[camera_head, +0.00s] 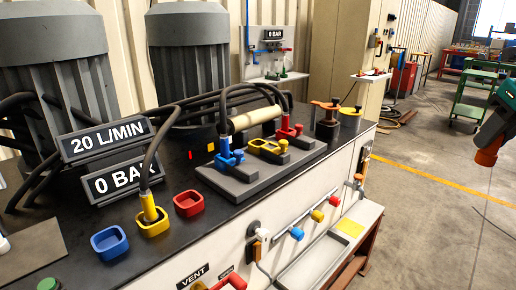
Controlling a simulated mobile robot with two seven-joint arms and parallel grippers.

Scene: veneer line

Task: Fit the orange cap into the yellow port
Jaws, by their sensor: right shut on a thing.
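My right gripper (491,143) comes in at the right edge, over the floor and away from the bench. It is shut on an orange piece that looks like the orange cap (487,157), which hangs below the dark fingers. A yellow round fitting that may be the yellow port (350,111) stands at the bench's far right corner. Beside it is an orange-topped fitting (325,105) on a black base. A yellow square socket (153,227) at the front holds a yellow plug with a black hose. My left gripper is not in view.
Blue (109,243) and red (188,203) sockets flank the yellow socket. A grey plate (228,184) carries blue, yellow and red couplings. Display signs (107,139) and large grey motors stand behind. A rail with coloured knobs (297,233) runs along the front. The floor at right is mostly clear.

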